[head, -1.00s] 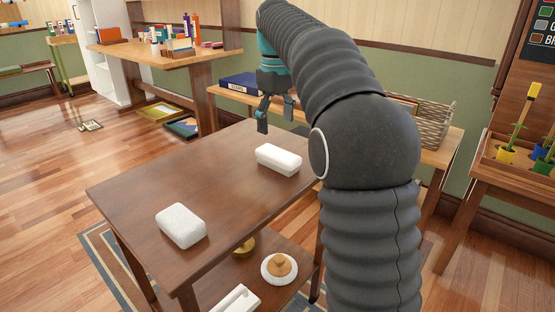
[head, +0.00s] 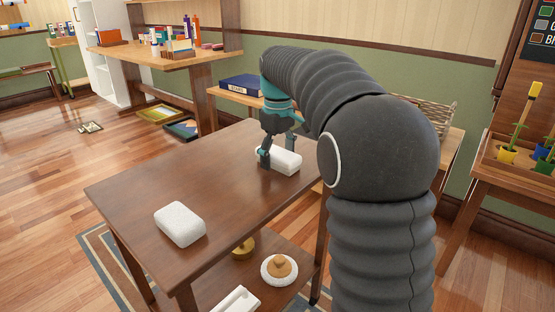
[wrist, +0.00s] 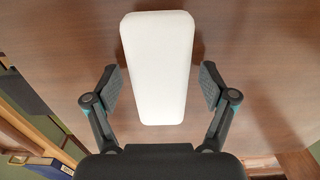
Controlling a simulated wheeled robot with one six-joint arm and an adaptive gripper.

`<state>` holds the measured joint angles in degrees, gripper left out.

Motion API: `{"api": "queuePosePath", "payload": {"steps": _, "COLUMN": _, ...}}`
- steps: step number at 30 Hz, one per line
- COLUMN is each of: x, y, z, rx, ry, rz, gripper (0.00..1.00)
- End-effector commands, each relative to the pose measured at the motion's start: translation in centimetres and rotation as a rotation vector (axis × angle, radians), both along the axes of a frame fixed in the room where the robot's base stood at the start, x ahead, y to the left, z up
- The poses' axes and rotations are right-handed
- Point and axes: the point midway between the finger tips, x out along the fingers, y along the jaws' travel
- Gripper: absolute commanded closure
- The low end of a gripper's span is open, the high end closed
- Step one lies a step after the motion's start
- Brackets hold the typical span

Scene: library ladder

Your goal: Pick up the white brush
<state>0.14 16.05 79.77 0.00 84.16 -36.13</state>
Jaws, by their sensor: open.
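A long smooth white block, which looks like the white brush (head: 284,161), lies on the far right part of the brown table (head: 150,190). No bristles show. In the wrist view the white brush (wrist: 158,65) lies lengthwise in the middle. My gripper (head: 277,151) is open over it, pointing down. In the wrist view my gripper (wrist: 161,86) has one finger on each side of the brush, with a gap at both sides. Part of the brush is hidden behind my gripper in the head view.
A second white block (head: 180,224) with a rougher surface lies at the table's front left. The lower shelf holds a white dish (head: 268,276) with a brown object. A blue box (head: 240,87) lies on a bench behind. The table's middle is clear.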

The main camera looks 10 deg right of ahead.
Motion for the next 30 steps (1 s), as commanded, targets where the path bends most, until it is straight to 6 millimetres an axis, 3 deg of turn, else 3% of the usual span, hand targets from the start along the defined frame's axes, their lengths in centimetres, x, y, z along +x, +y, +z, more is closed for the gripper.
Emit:
{"api": "queuePosePath", "payload": {"steps": 3, "x": 0.0, "y": 0.0, "z": 0.0, "rx": 0.0, "ry": 0.0, "rz": 0.0, "gripper": 0.17}}
{"api": "queuePosePath", "payload": {"steps": 4, "x": 0.0, "y": 0.0, "z": 0.0, "rx": 0.0, "ry": 0.0, "rz": 0.0, "gripper": 0.22}}
{"api": "queuePosePath", "payload": {"steps": 9, "x": 0.0, "y": 0.0, "z": 0.0, "rx": 0.0, "ry": 0.0, "rz": 0.0, "gripper": 0.64}}
{"api": "queuePosePath", "payload": {"steps": 12, "x": 0.0, "y": 0.0, "z": 0.0, "rx": 0.0, "ry": 0.0, "rz": 0.0, "gripper": 0.84}}
{"api": "queuePosePath", "payload": {"steps": 23, "x": 0.0, "y": 0.0, "z": 0.4, "rx": 0.0, "ry": 0.0, "rz": 0.0, "gripper": 0.84}}
{"api": "queuePosePath", "payload": {"steps": 30, "x": 0.1, "y": 0.0, "z": 3.1, "rx": 0.0, "ry": -0.002, "rz": 0.0, "gripper": 0.84}}
